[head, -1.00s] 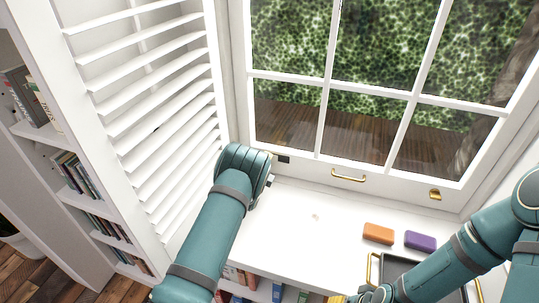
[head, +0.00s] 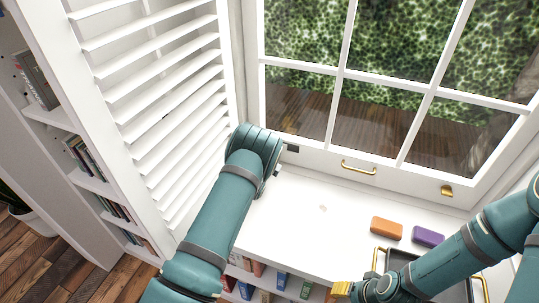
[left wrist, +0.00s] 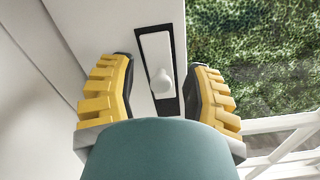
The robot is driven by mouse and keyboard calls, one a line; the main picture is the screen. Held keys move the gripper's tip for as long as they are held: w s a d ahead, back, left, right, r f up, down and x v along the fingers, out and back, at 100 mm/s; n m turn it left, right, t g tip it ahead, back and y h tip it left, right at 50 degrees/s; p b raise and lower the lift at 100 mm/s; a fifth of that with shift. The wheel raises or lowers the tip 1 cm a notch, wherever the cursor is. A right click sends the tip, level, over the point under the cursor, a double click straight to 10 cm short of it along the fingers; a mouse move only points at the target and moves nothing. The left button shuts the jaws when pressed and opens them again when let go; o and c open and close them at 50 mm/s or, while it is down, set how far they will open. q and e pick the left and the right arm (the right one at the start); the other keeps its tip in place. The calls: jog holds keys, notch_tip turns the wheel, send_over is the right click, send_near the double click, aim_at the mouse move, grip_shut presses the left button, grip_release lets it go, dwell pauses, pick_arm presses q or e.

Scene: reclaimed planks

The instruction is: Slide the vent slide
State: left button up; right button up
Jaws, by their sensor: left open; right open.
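The vent slide (left wrist: 157,58) is a white plate with a rounded white knob, set in a dark slot on the white window frame. In the left wrist view my left gripper (left wrist: 163,66) is open, with yellow fingers on both sides of the slide and nothing between them but the slide and knob. I cannot tell whether they touch it. In the head view a dark bit of the slot (head: 291,148) shows beside my left arm, which hides the left fingers. My right gripper (head: 342,288) is open at the bottom edge, with only part of its yellow fingers showing.
A louvred white shutter (head: 165,110) stands left of my left arm. An orange block (head: 387,228) and a purple block (head: 428,237) lie on the white sill (head: 300,222) near a dark tray (head: 400,258). A brass handle (head: 358,168) is on the window. The middle sill is mostly clear.

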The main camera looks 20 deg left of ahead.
pick_arm(q)
jog(key=s, duration=1.1)
jog(key=shift+s+a, duration=0.25)
jog(key=shift+s, duration=0.1)
